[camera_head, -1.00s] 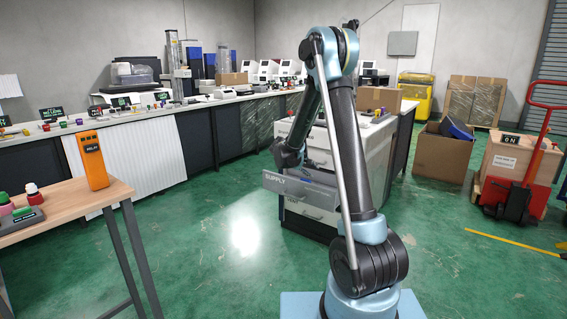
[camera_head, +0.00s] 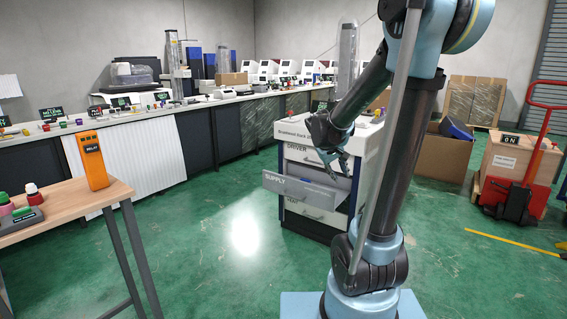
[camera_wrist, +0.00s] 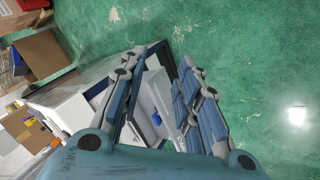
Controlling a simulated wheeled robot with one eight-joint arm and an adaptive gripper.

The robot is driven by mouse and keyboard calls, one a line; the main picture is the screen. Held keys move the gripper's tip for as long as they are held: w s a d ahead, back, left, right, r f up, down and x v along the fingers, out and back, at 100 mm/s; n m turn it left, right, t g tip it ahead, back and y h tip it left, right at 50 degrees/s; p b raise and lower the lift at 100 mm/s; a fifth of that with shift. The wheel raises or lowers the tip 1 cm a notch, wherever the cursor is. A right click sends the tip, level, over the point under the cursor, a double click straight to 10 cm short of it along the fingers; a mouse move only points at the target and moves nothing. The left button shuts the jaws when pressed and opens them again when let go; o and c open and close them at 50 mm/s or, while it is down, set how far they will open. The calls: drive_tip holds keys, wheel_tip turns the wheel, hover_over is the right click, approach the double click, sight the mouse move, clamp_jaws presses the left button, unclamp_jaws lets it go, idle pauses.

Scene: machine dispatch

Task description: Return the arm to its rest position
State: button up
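My arm is raised and bent over the white drawer cabinet (camera_head: 363,150) in the head view. My gripper (camera_head: 336,172) hangs at its end, pointing down above the pulled-out grey drawer marked SUPPLY (camera_head: 300,188). In the wrist view the two fingers of my gripper (camera_wrist: 161,62) stand apart with nothing held between them. Behind the fingers shows part of the cabinet (camera_wrist: 75,108) and a pale interior with a small blue patch (camera_wrist: 156,119), too small to identify. My arm hides part of the cabinet's right side.
A wooden table (camera_head: 70,205) with an orange RELAY box (camera_head: 91,160) stands at the left. A long bench (camera_head: 215,103) runs behind. A cardboard box (camera_head: 443,155) and a red pallet jack (camera_head: 513,195) are at the right. Green floor is clear left of the cabinet.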

drive_tip(key=s+a+f+m+g+y, duration=0.1)
drive_tip(key=s+f+y, duration=0.1)
drive_tip(key=s, duration=1.2)
drive_tip(key=s+a+f+m+g+y, duration=0.1)
drive_tip(key=s+f, duration=0.4)
drive_tip(key=s, duration=0.9)
drive_tip(key=shift+f+m+y, duration=0.25)
drive_tip(key=shift+m+y, duration=0.35)
drive_tip(key=shift+y, duration=0.2)
drive_tip(key=shift+s, duration=0.1)
drive_tip(key=shift+w+f, duration=0.2)
drive_tip(key=shift+w, duration=0.25)
drive_tip(key=shift+s+a, duration=0.1)
drive_tip(key=shift+s, duration=0.05)
